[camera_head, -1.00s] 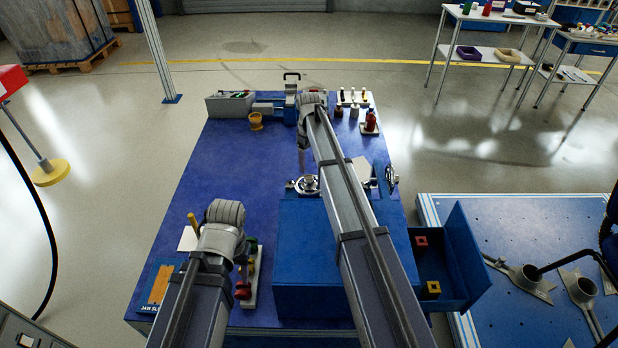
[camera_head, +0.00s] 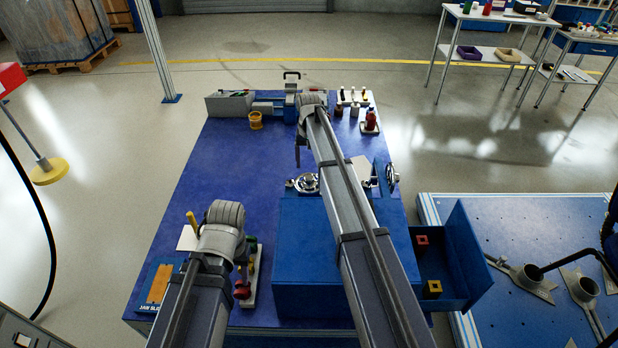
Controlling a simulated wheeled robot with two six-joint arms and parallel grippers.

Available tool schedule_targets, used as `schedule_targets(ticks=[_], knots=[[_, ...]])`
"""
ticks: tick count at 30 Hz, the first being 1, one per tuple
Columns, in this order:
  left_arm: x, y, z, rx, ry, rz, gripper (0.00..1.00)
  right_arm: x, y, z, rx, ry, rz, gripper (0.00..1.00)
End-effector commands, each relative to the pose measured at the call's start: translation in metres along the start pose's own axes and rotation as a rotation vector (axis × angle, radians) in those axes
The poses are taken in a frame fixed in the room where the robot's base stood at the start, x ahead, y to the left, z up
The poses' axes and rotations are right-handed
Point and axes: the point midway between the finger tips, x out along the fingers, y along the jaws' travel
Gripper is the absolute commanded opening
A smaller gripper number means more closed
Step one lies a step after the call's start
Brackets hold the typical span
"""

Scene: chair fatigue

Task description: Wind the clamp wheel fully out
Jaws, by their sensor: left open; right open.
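A small silver handwheel (camera_head: 391,177) stands upright at the right edge of the blue bench, which I take for the clamp wheel. A flat silver round part (camera_head: 306,183) lies at the back edge of the blue box on the bench; its detail is too small to tell. My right gripper (camera_head: 298,154) hangs open below its wrist, behind the flat round part and left of the handwheel, apart from both. My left gripper (camera_head: 241,272) is mostly hidden under its wrist at the front left, beside a small tray, far from the handwheel.
A blue box (camera_head: 310,270) fills the front middle of the bench, with an open blue bin (camera_head: 461,255) at its right. The bench's left middle is clear.

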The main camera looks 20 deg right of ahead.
Motion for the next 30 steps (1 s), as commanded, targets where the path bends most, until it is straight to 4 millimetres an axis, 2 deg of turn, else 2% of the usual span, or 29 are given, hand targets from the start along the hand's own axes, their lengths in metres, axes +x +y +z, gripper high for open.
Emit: schedule_targets(ticks=[1,9,15,26,30], knots=[[0.01,0.001,-0.001,0.0,0.0,0.0,0.5,0.01,0.0,0.0,0.0,0.0,0.0,0.76],[0.044,0.004,-0.003,0.0,0.0,0.0,0.5,0.044,0.0,0.0,-0.001,0.0,0.0,0.76],[0.065,0.006,-0.004,0.0,0.0,0.0,0.5,0.065,0.0,0.0,-0.001,0.0,0.0,0.76],[0.067,0.006,-0.004,0.0,0.0,0.0,0.5,0.068,0.0,0.0,-0.001,0.0,0.0,0.76],[0.067,0.006,-0.004,0.0,0.0,0.0,0.5,0.068,0.0,0.0,-0.001,0.0,0.0,0.62]])
